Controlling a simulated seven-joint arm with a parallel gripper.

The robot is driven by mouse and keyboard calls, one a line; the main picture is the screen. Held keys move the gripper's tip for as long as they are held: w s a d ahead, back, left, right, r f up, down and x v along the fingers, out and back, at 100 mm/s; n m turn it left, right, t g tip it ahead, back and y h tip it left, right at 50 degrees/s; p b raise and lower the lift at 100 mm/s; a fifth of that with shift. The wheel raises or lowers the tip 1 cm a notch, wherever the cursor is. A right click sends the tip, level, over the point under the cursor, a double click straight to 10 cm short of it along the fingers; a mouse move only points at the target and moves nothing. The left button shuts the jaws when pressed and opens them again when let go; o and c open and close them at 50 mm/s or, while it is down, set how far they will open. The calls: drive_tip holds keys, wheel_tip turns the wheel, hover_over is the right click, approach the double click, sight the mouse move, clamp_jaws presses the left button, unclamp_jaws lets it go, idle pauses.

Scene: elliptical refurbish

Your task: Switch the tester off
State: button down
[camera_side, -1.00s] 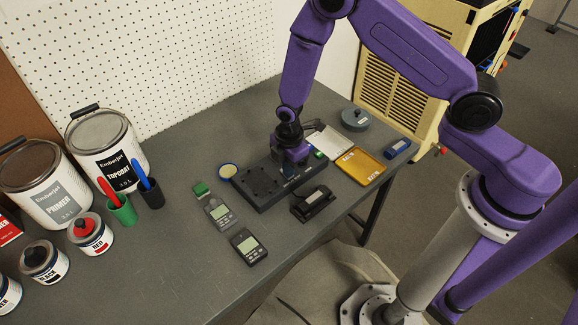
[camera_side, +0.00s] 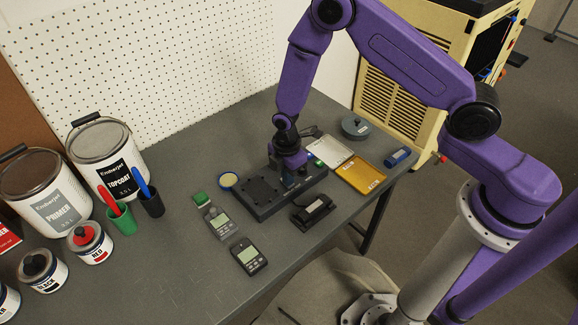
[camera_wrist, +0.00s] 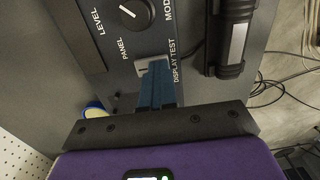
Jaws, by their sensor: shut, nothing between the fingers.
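The tester, a dark flat box (camera_side: 256,208), lies on the grey bench. A black knob with a white pointer (camera_wrist: 135,13) is on the panel. My gripper (camera_wrist: 155,80) is shut and empty, with its blue fingers pointing down at the panel beside the DISPLAY TEST label. A pale switch part (camera_wrist: 152,64) shows at the fingertips and is mostly hidden by them. I cannot tell whether they touch it. In the side view, my gripper (camera_side: 290,172) is over the tester's right part.
A black device (camera_side: 313,209) lies just in front of the tester. Two handheld meters (camera_side: 248,256) lie front left. A yellow tray (camera_side: 361,174) and a white tray (camera_side: 330,150) are to the right. Paint cans (camera_side: 108,158) stand at left.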

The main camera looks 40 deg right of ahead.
wheel_tip(320, 180, up, 14)
drive_tip(key=shift+s, duration=0.3)
idle(0.3)
drive_tip(key=s+d+r+m, duration=0.2)
drive_tip(key=s+d+r, duration=0.1)
drive_tip(key=s, duration=0.6)
drive_tip(key=s+d+r+m, duration=0.1)
drive_tip(key=s+d+r, duration=0.2)
drive_tip(key=s, duration=0.6)
drive_tip(key=s+d+r+m, duration=0.2)
drive_tip(key=s+d+r, duration=0.1)
drive_tip(key=s+r, duration=0.4)
drive_tip(key=shift+s+m+t+y, duration=0.3)
drive_tip(key=shift+s, duration=0.6)
